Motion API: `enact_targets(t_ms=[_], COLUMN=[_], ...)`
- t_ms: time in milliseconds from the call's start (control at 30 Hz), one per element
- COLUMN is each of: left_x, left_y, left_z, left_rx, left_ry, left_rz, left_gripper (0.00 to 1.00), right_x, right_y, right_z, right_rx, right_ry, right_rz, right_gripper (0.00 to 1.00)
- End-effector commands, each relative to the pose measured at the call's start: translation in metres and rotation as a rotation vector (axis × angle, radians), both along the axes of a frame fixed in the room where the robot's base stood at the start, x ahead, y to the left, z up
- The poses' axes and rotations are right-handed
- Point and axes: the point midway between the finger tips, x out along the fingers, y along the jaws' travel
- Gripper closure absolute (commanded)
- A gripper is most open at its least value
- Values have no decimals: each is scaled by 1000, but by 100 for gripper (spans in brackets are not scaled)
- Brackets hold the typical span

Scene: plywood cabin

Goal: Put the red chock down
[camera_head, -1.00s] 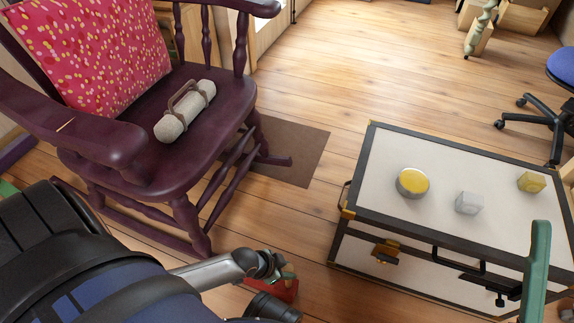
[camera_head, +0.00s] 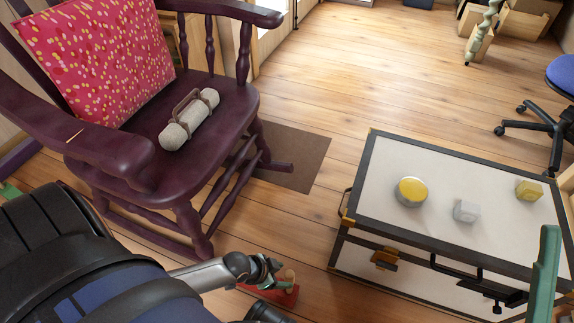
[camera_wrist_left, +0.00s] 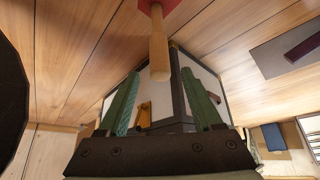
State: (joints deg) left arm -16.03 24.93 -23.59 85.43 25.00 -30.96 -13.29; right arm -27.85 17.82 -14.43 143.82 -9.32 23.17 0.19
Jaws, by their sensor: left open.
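The red chock (camera_head: 282,296) appears to rest on the plank floor, between the rocking chair and the trunk. Its tan wooden handle (camera_wrist_left: 158,45) points towards the left wrist camera, with a bit of the red body (camera_wrist_left: 160,4) at the top edge. My left gripper (camera_head: 270,270) is just beside the chock. In the left wrist view its green fingers (camera_wrist_left: 160,76) are spread, with the handle's end between the tips and clear of both. A green bar (camera_head: 543,275) at the right edge looks like a finger of my right gripper; the rest is out of frame.
A white trunk (camera_head: 385,160) with dark edges stands right, carrying a yellow-topped tin (camera_head: 411,191), a grey block (camera_head: 466,211) and a yellow block (camera_head: 529,190). A purple rocking chair (camera_head: 185,165) stands left.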

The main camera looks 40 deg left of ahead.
Motion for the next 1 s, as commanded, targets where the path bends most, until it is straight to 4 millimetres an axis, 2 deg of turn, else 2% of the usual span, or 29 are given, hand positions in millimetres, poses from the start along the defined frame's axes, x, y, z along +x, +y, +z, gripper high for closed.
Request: enact_targets(t_ms=[33, 200, 433, 567, 633, 667, 767, 800, 833, 867, 900, 967, 1000], left_x=[-7, -22, -34, -19, 4, 16, 55, 67, 74, 79, 81, 79, 73], left_y=[4, 12, 19, 8, -9, -18, -48, -59, -65, -71, -77, -83, -85], left_z=[18, 47, 68, 88, 117, 134, 214, 253, 282, 312, 353, 412, 449], left_rx=[3, 1, 0, -26, -64, -84, -168, -206, -232, -257, -290, -336, -363], left_ry=[2, 2, 0, -80, -195, -261, -532, -652, -742, -830, -948, -1123, -1231], left_rz=[-3, -2, -1, -6, -9, -12, -21, -24, -28, -31, -37, -46, -54], left_gripper=[33, 33, 33, 33, 33, 33, 33, 33, 33, 33, 33, 33, 33], right_x=[-1, -2, -2, -2, -2, -2, -2, -2, -2, -2, -2, -2, -2], right_y=[0, -2, -6, -5, -5, -5, -5, -5, -5, -5, -5, -5, -5], right_z=[15, 36, 48, 48, 47, 47, 47, 47, 46, 46, 46, 46, 46], right_rx=[-7, -27, -41, -44, -44, -44, -44, -44, -43, -43, -43, -43, -43], right_ry=[-9, -41, -52, -51, -51, -51, -50, -50, -50, -50, -49, -49, -48], right_rz=[-6, -28, -58, -59, -59, -59, -59, -59, -58, -58, -58, -58, -58], right_gripper=[50, 50, 50, 50, 50, 50, 50, 50, 50, 50, 50, 50, 50])
